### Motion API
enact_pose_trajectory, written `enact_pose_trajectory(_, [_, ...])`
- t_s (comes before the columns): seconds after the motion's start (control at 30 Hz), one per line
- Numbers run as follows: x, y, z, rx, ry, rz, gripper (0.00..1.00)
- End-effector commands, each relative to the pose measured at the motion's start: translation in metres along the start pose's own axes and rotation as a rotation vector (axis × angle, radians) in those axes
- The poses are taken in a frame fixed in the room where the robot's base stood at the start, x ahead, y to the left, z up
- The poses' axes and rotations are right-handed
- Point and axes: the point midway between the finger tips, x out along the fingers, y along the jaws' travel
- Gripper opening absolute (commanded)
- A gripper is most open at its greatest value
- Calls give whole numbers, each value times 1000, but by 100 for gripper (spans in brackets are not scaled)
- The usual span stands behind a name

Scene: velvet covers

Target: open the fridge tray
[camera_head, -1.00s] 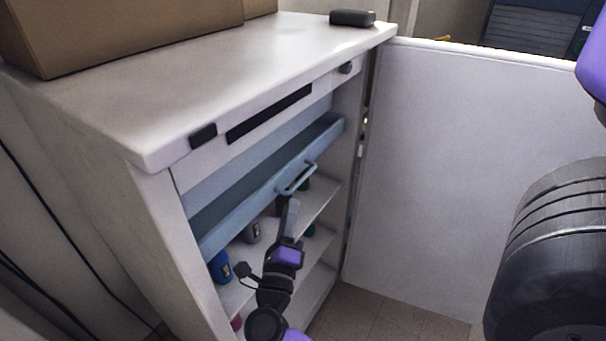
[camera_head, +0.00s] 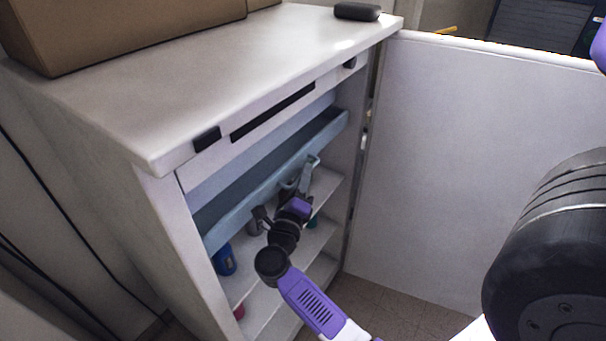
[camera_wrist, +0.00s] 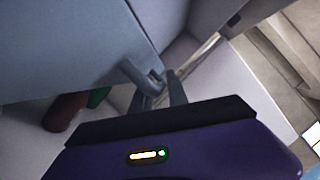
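The fridge tray (camera_head: 232,222) is a blue-grey drawer under the top of the white fridge (camera_head: 165,215), whose door stands open. The tray's bar handle (camera_head: 314,162) is on its front, and it also shows in the wrist view (camera_wrist: 133,74). My gripper (camera_head: 298,188) is at the handle, partly covering it. In the wrist view, the fingers (camera_wrist: 160,86) stand apart with the handle's end between or just beside them. I cannot tell whether they touch it.
The open fridge door (camera_head: 460,170) stands on the right. Bottles, one blue (camera_head: 224,260), sit on the shelves below the tray. A cardboard box (camera_head: 120,30) and a dark object (camera_head: 357,11) lie on top.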

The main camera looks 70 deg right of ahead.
Motion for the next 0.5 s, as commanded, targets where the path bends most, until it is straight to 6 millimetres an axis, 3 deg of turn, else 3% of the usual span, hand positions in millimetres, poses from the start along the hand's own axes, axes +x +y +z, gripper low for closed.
enact_pose_trajectory(0.17, [0,0,0,0,0,0,20])
enact_pose_trajectory(0.3, [0,0,0,-1,0,0,0])
enact_pose_trajectory(0.5, [0,0,0,-1,-1,0,0])
